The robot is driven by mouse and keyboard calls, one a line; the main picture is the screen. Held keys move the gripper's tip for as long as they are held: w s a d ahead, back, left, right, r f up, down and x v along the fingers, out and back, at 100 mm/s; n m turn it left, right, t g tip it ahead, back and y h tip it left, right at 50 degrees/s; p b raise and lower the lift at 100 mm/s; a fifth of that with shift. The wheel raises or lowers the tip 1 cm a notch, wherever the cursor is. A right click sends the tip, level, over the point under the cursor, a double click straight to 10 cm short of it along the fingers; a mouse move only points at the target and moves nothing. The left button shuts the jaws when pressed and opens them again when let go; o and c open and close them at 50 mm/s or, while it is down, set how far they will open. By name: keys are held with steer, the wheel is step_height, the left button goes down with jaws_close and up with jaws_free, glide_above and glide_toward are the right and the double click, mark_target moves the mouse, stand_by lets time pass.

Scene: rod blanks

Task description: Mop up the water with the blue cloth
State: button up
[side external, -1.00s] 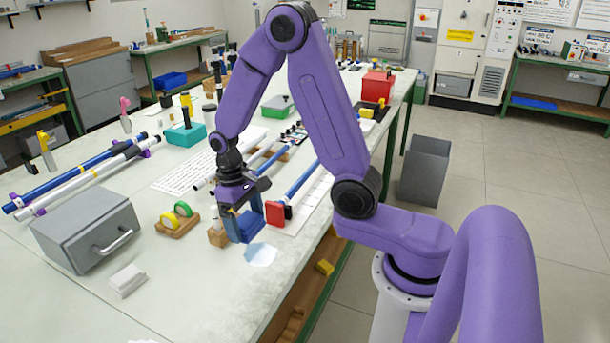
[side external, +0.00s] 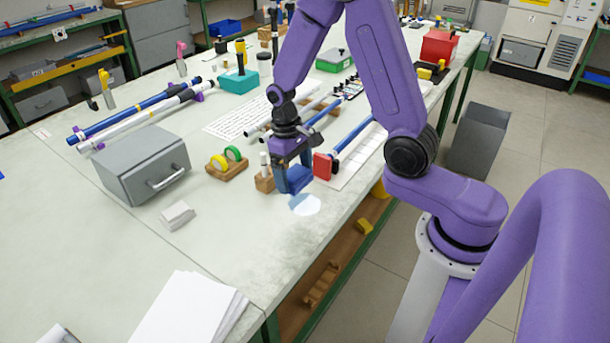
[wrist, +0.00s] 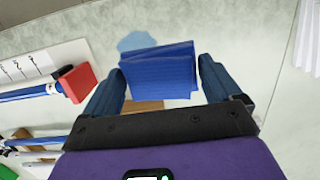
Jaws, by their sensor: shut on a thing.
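The blue cloth (side external: 299,179) is folded and hangs between the fingers of my gripper (side external: 292,178), which is shut on it. In the wrist view the cloth (wrist: 158,72) spans the space between the two dark blue fingertips of my gripper (wrist: 160,82). The water is a small pale puddle (side external: 308,206) on the bench, just on the near side of the cloth. It also shows in the wrist view as a light blue patch (wrist: 137,41), partly hidden by the cloth. I cannot tell whether the cloth touches the bench or the water.
A red block (side external: 323,166) at a blue rod's end stands close right of my gripper. A wooden block (side external: 264,182) is close left, then a tape holder (side external: 227,166) and a grey drawer box (side external: 145,166).

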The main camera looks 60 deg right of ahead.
mark_target(300, 212)
steer(key=f, duration=0.1)
steer(key=d+f, duration=0.1)
steer(key=f, duration=0.1)
steer(key=shift+w+d+f, duration=0.25)
steer(key=shift+d+f, duration=0.05)
steer(key=shift+f, duration=3.4)
steer(key=shift+d+f, duration=0.4)
steer(key=shift+d, duration=0.2)
steer(key=shift+d+f, duration=0.1)
steer(key=shift+d, duration=2.5)
steer(key=shift+a, duration=3.2)
steer(key=shift+d, duration=3.4)
steer(key=shift+a, duration=3.5)
steer(key=shift+d, duration=3.7)
steer(key=shift+a, duration=3.55)
steer(key=shift+r, duration=4.05)
